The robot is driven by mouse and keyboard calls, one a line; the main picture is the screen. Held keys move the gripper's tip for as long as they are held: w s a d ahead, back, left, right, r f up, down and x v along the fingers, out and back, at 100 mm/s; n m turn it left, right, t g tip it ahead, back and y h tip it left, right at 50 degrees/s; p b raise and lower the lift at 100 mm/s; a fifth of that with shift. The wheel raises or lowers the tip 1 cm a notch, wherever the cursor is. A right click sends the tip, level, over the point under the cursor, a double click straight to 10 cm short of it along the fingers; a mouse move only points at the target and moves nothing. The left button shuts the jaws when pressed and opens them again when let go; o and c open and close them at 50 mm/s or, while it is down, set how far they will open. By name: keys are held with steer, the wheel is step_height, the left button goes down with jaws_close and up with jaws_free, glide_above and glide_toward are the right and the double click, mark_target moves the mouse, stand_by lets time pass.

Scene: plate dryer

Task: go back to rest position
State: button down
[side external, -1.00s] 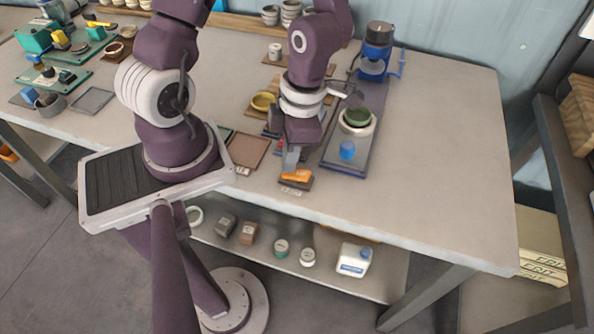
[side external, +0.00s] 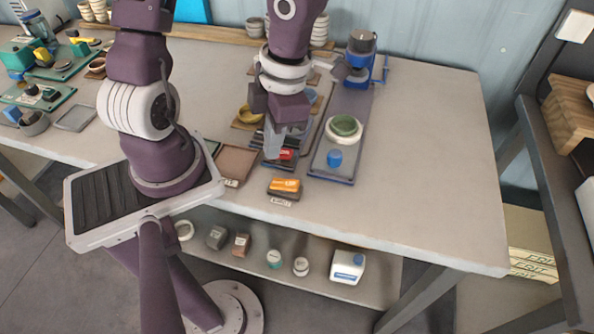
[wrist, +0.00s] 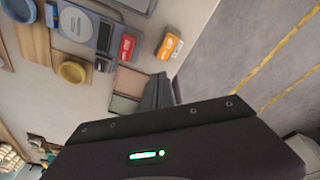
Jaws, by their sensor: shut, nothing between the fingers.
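My gripper (side external: 279,147) is shut and empty, pointing down above the front part of the table in the side view. In the wrist view its grey fingers (wrist: 158,92) are pressed together. An orange box (side external: 285,185) lies on a small dark pad near the table's front edge, in front of my gripper; it also shows in the wrist view (wrist: 169,45). A red item (side external: 286,154) sits just beside and behind the fingers; the wrist view shows it (wrist: 127,47) on the end of a blue-grey device.
A blue-grey tray (side external: 328,172) to the right holds a green bowl (side external: 344,126) on a pale ring and a blue cup (side external: 334,158). A yellow bowl (side external: 249,114) stands behind my gripper. A brown mat (side external: 236,162) lies to the left. The table's right side is clear.

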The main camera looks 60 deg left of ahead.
step_height(320, 180, up, 15)
steer(key=s+m+t, duration=0.1)
steer(key=m+t, duration=0.2)
steer(key=m, duration=1.4)
steer(key=s+a+m+t+h, duration=0.1)
steer(key=m+t, duration=0.3)
steer(key=m, duration=1.3)
steer(key=shift+s, duration=0.25)
